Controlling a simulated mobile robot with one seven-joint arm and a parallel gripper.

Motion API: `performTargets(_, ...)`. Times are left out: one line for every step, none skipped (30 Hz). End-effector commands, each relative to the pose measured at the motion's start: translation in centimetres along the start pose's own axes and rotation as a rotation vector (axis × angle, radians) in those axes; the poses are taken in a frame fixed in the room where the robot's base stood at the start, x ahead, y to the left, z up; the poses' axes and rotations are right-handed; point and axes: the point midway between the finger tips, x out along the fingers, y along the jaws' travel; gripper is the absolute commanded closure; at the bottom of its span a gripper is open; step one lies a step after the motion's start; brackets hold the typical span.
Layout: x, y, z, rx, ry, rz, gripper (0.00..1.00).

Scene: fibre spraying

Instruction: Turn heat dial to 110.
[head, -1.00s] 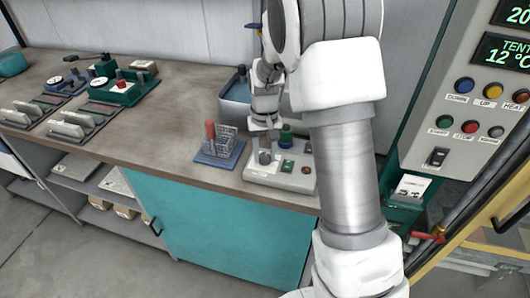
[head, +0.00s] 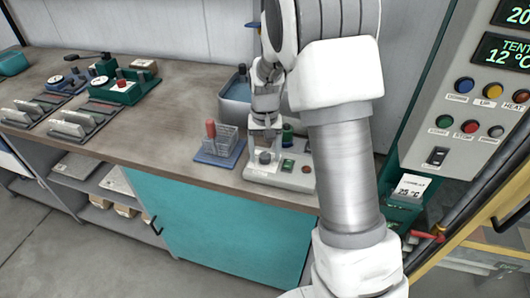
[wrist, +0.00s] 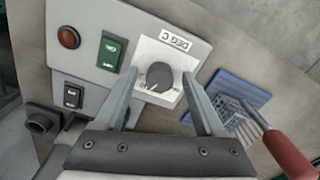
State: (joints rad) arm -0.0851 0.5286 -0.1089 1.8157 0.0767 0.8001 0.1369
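The heat dial is a dark round knob (wrist: 160,77) on a white plate marked "DEG C", upside down in the wrist view. A light pointer mark seems to face its lower edge, and the scale numbers are too small to read. In the head view the dial (head: 265,157) sits on the front left of the grey control box (head: 297,178). My gripper (wrist: 160,75) is open, its two fingers apart on either side of the dial. In the head view my gripper (head: 264,145) is just above the dial; I cannot tell if the fingers touch it.
A blue tray (head: 213,158) with a wire rack and red-handled tool stands close left of the box. A grey-blue container (head: 236,105) is behind. Green (wrist: 110,53) and black switches (wrist: 73,96) and a red lamp (wrist: 68,38) share the box.

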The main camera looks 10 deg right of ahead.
Motion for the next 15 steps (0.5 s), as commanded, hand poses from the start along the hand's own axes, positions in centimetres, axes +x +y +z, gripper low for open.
performTargets(0.0,0.0,0.0,0.000,0.000,0.000,0.29)
performTargets(0.0,0.0,0.0,0.000,-0.001,0.000,0.29)
performTargets(0.0,0.0,0.0,0.000,-0.001,0.000,0.29)
performTargets(0.0,0.0,0.0,0.000,-0.001,0.000,0.29)
performTargets(0.0,0.0,0.0,0.000,-0.001,0.000,0.29)
performTargets(0.0,0.0,0.0,0.000,-0.001,0.000,0.29)
performTargets(0.0,0.0,0.0,0.000,-0.001,0.000,0.29)
performTargets(-0.1,0.0,0.0,0.000,0.000,0.000,0.29)
performTargets(-0.3,0.0,0.0,-0.001,0.000,0.000,0.29)
performTargets(-0.6,0.0,0.0,-0.001,0.001,0.000,0.29)
performTargets(-0.9,0.0,-0.1,-0.001,0.002,0.000,0.29)
performTargets(-1.4,0.0,-0.1,-0.001,0.002,0.000,0.29)
performTargets(-1.9,0.0,-0.1,-0.001,0.002,0.000,0.29)
performTargets(-2.5,0.0,-0.1,-0.001,0.004,-0.001,0.29)
performTargets(-3.4,0.0,-0.1,-0.001,0.004,-0.001,0.29)
